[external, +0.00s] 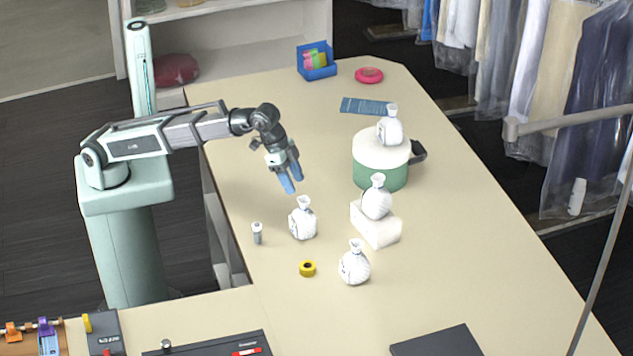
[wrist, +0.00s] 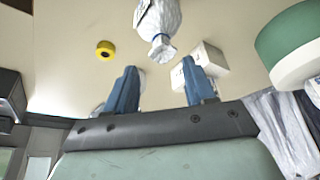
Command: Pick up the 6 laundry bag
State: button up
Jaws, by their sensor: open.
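Several white tied laundry bags are in the external view; I cannot read a 6 on any. One bag (external: 303,220) stands on the table just below my gripper, another (external: 354,265) nearer the front. A third bag (external: 376,200) sits on a white block (external: 377,232), and a fourth (external: 390,128) on the lid of a green pot (external: 380,172). My gripper (external: 291,190) is open and empty, above and slightly left of the nearest bag, not touching it. The wrist view shows a bag (wrist: 158,22) beyond the blue fingertips (wrist: 160,72), its upper part cut off by the frame.
A yellow tape roll (external: 307,268) and a small grey-white bottle (external: 257,233) lie close to the nearest bag. The pot's dark handle (external: 418,152) sticks out to the right. A blue bin (external: 317,62) and red ring (external: 369,75) are at the back. Hanging garments (external: 545,70) stand beyond the table.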

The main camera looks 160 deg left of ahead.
aim_at(303, 200)
jog(key=shift+a+x, duration=0.2)
jog(key=shift+x, duration=3.85)
jog(key=shift+r, duration=0.1)
grip_shut()
